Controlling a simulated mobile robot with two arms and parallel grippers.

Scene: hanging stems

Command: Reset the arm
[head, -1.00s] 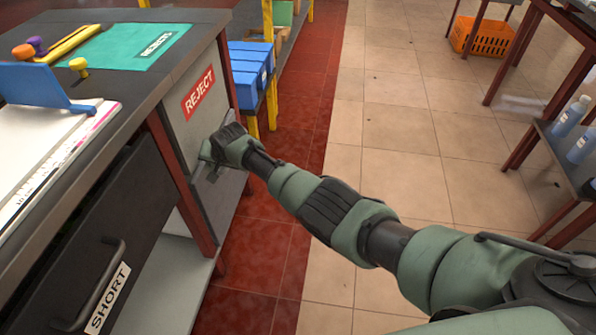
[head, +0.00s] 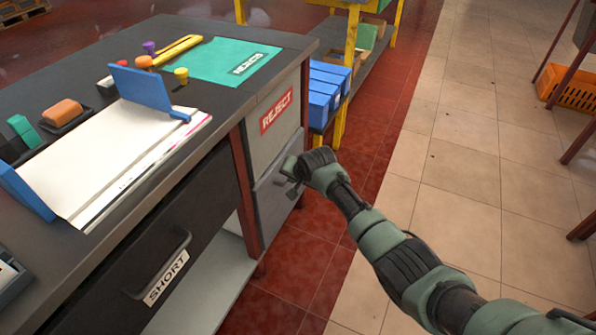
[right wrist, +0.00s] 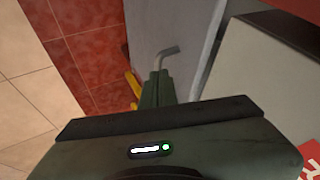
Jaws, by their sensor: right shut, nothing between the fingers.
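My right arm reaches in from the lower right of the head view. Its gripper (head: 287,172) is beside the grey door below the REJECT sign, near the right end of the workbench (head: 262,67). In the right wrist view the fingers (right wrist: 157,88) are together, with a bent metal handle (right wrist: 167,55) just beyond their tips against the grey panel (right wrist: 185,28). I cannot tell whether they touch it. Nothing shows between the fingers. My left gripper is not in view.
The bench holds a stack of white sheets (head: 95,160), a blue upright plate (head: 140,86), a teal REJECTS mat (head: 215,62) and several stamps. A drawer marked SHORT (head: 165,277) is at the front. Blue bins (head: 322,92) stand behind.

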